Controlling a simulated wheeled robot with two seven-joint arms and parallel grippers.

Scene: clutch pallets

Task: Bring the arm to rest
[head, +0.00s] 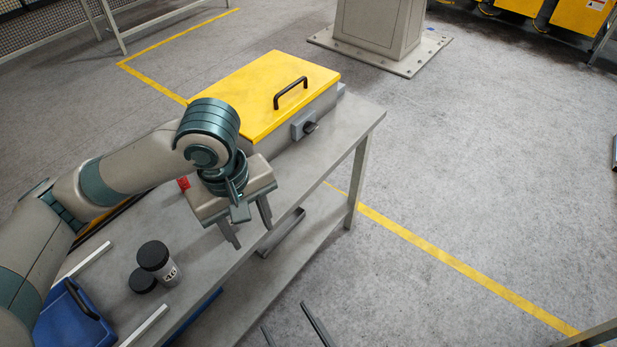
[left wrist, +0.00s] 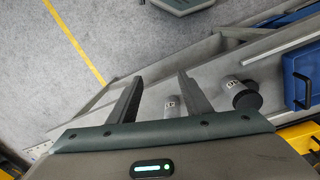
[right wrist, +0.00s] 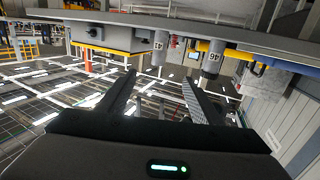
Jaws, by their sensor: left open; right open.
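My left gripper (head: 252,234) is open and empty, above the right part of the grey bench (head: 340,135). In the left wrist view its two fingers (left wrist: 160,88) stand apart, with a grey canister (left wrist: 173,105) showing between them, lower down. My right gripper (head: 293,332) shows only as two dark fingertips at the bottom edge of the head view. The right wrist view shows its fingers (right wrist: 157,88) apart with nothing held.
Two black-lidded canisters (head: 158,265) stand on the bench beside white rails (head: 145,326) and a blue case (head: 60,325). A yellow-lidded box (head: 250,95) with a black handle stands at the bench's far end. Open floor (head: 480,160) lies to the right.

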